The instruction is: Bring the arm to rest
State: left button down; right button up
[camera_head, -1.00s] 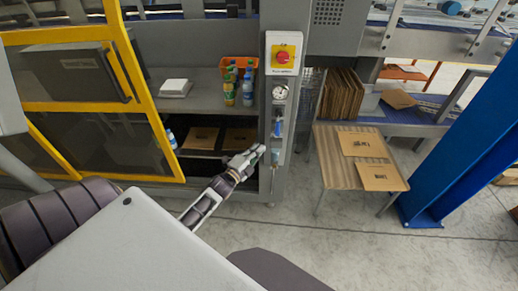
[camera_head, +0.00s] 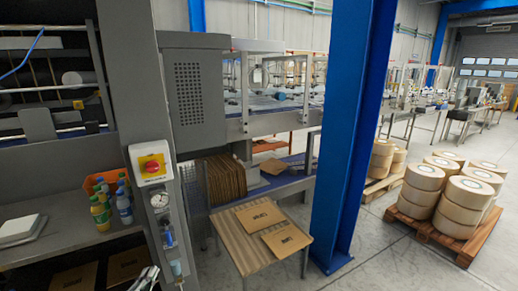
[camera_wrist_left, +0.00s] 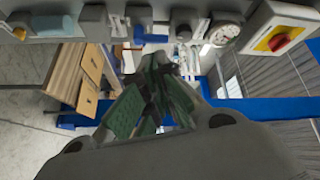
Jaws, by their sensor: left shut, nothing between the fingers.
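My left gripper (camera_head: 146,279) shows at the bottom edge of the head view, just left of the lower part of the grey machine post. Its fingers with green pads also show in the left wrist view (camera_wrist_left: 150,100), shut with nothing between them. The post carries a red knob on a yellow plate (camera_head: 152,167), a pressure gauge (camera_head: 160,200) and small fittings below it. In the wrist view the gauge (camera_wrist_left: 222,32) and the knob plate (camera_wrist_left: 278,40) lie beyond the fingers. Most of my left arm is out of the head view. My right gripper is not in view.
A slatted table (camera_head: 247,258) with two flat cartons stands right of the post, below a row of upright cardboard (camera_head: 222,180). A blue column (camera_head: 350,130) rises beside it. Bottles (camera_head: 101,212) stand on the left shelf. A pallet (camera_head: 425,232) with large rolls stands right, on open floor.

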pick_arm(q)
jog(key=s+a+f+n+g+y, duration=0.1)
jog(key=f+n+g, duration=0.15)
jog(key=f, duration=0.35)
jog(key=s+a+f+n+g, duration=0.1)
jog(key=s+a+f+n, duration=0.15)
jog(key=f, duration=0.35)
jog(key=s+a+f+n+g+y, duration=0.1)
jog(key=f+n, duration=0.2)
jog(key=f, duration=0.3)
jog(key=s+f+n+g, duration=0.25)
jog(key=s+f, duration=0.35)
jog(key=f, duration=0.4)
jog(key=s+f+n+g, duration=0.1)
jog(key=s+f+g, duration=0.2)
jog(key=s+f, duration=0.45)
jog(key=s+d+f+g, duration=0.35)
jog(key=s+f, duration=0.55)
jog(key=s, duration=0.3)
jog(key=s+d+f+g, duration=0.3)
jog(key=s+d+f, duration=0.1)
jog(key=s+f, duration=0.65)
jog(key=s+d+f+g+h, duration=0.1)
jog(key=s+d+f, duration=0.1)
jog(key=s+d, duration=0.6)
jog(key=shift+d+h, duration=0.25)
jog(key=shift+h, duration=0.05)
jog(key=shift+s+n, duration=0.2)
jog(key=shift+n, duration=0.05)
